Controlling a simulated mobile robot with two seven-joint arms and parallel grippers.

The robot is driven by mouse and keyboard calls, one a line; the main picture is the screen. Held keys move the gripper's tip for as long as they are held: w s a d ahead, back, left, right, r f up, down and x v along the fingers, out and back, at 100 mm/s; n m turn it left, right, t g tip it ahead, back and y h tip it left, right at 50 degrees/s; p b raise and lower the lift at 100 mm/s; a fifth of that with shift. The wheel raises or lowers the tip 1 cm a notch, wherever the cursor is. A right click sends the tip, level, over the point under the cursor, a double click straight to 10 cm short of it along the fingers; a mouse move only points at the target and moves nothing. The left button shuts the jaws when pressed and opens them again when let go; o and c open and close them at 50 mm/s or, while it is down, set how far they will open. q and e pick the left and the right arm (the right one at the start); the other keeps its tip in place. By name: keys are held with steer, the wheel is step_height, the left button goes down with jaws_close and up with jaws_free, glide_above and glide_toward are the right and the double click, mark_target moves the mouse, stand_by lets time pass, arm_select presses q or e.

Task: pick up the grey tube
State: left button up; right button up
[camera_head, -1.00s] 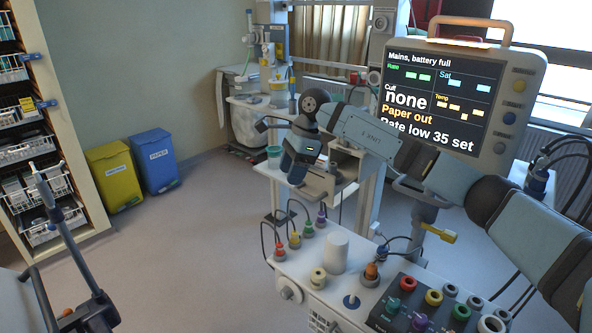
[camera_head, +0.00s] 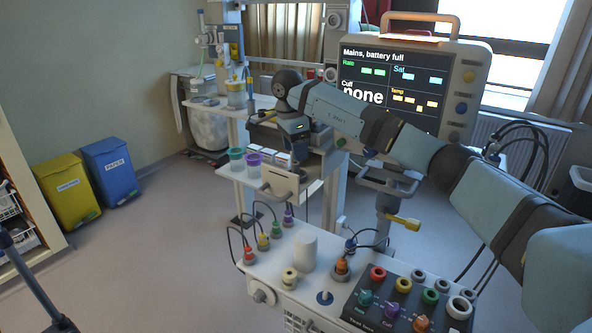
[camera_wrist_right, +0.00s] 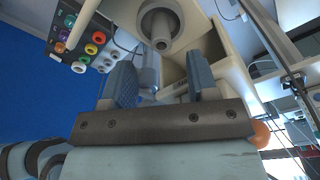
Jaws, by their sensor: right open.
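My right gripper (camera_head: 291,152) points down above the trolley's shelf in the head view. In the right wrist view its two blue-grey fingers (camera_wrist_right: 165,82) stand apart. A light grey cylindrical piece (camera_wrist_right: 149,72) shows in the gap between them, nearer the left finger; I cannot tell whether it is the grey tube or whether it touches a finger. A larger pale round part with a grey ring (camera_wrist_right: 161,24) sits just beyond. I cannot pick out the grey tube for certain in the head view. My left gripper is not in view.
The monitor (camera_head: 408,85) stands close behind my right arm. A dark panel with coloured sockets (camera_head: 408,300) and a white cylinder (camera_head: 305,250) are on the near worktop. A green cup (camera_head: 236,155) and a purple cup (camera_head: 254,159) stand left of the gripper.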

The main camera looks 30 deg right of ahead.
mark_target(296, 164)
step_height(296, 164, down, 5)
steer(key=shift+d+f+p, duration=0.15)
steer(key=shift+f+p, duration=0.05)
steer(key=shift+p, duration=0.45)
steer(key=shift+w, duration=0.1)
steer(key=c, duration=1)
